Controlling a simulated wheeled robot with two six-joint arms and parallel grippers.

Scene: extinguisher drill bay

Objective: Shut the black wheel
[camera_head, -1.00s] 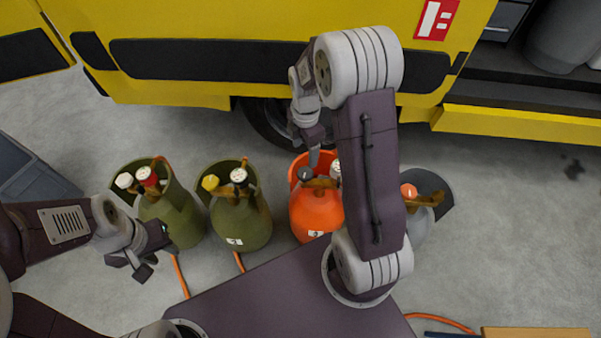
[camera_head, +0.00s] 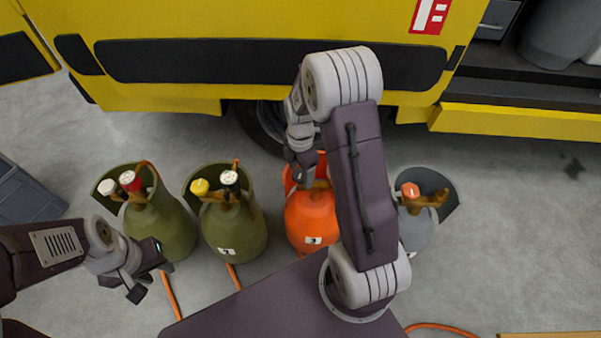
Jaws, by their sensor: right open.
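My left gripper (camera_head: 148,280) looks open and empty, in front of the leftmost green cylinder (camera_head: 165,225).
The leftmost green cylinder carries a white wheel (camera_head: 107,187) and a red wheel (camera_head: 130,181). A grey cylinder (camera_head: 415,230) with an orange wheel (camera_head: 410,190) stands right of my right arm. A yellow vehicle (camera_head: 230,20) is behind. Orange hoses (camera_head: 169,298) lie on the floor.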

